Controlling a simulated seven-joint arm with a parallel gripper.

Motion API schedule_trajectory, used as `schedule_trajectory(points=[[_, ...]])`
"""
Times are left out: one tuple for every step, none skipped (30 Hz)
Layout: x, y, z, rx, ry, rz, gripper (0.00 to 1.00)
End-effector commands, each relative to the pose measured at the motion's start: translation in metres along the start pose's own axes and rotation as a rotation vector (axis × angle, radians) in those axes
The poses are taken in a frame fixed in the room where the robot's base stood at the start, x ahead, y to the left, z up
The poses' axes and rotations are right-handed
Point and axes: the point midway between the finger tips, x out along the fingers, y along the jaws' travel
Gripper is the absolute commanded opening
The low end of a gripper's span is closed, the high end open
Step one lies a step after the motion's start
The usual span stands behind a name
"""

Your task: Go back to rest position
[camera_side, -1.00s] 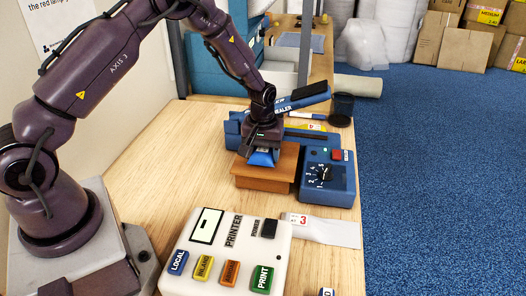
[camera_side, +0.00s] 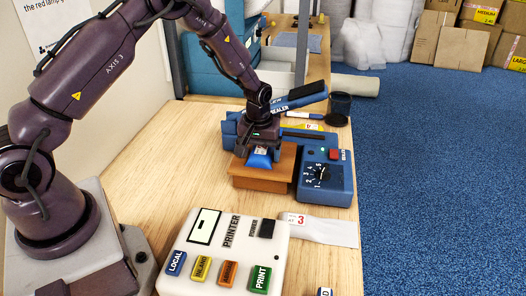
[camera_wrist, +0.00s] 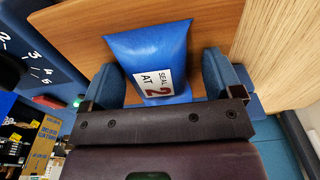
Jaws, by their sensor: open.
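My gripper (camera_side: 260,146) is open, low over a brown wooden block (camera_side: 262,180) in front of the blue sealer (camera_side: 235,130). A blue pouch (camera_side: 259,160) lies on the block. In the wrist view the pouch (camera_wrist: 150,48) lies between my two spread fingers (camera_wrist: 160,84), with gaps visible beside it. Its white label reads "SEAL AT 2". My gripper hides part of the pouch and of the sealer.
A blue dial box (camera_side: 327,184) with a red button stands right of the block. The white printer panel (camera_side: 225,250) is in front. A pale strip marked 3 (camera_side: 325,231) lies beside it. A dark cup (camera_side: 340,104) stands behind. Bare table is left of the block.

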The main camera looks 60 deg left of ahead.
Motion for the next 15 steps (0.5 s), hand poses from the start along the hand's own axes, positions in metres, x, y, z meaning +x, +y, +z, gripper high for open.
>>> schedule_trajectory(points=[[0.0,-0.005,0.001,-0.006,-0.006,-0.01,0.89],[-0.002,-0.005,0.001,-0.006,-0.006,-0.009,0.89],[-0.005,-0.004,0.002,-0.006,-0.006,-0.008,0.89],[-0.007,-0.004,0.002,-0.006,-0.006,-0.007,0.89],[-0.009,-0.003,0.003,-0.006,-0.007,-0.006,0.89],[-0.012,-0.003,0.003,-0.006,-0.007,-0.005,0.89],[-0.014,-0.002,0.003,-0.006,-0.006,-0.005,0.89],[-0.016,-0.002,0.003,-0.006,-0.006,-0.004,0.89],[-0.018,-0.001,0.004,-0.006,-0.006,-0.003,0.89],[-0.02,-0.001,0.004,-0.006,-0.006,-0.003,0.89],[-0.022,-0.001,0.004,-0.006,-0.005,-0.002,0.89],[-0.025,0.0,0.004,-0.006,-0.005,-0.001,0.89],[-0.027,0.0,0.005,-0.006,-0.005,-0.001,0.89],[-0.029,0.0,0.005,-0.006,-0.005,-0.001,0.89],[-0.031,0.0,0.005,-0.006,-0.006,-0.001,0.89]])
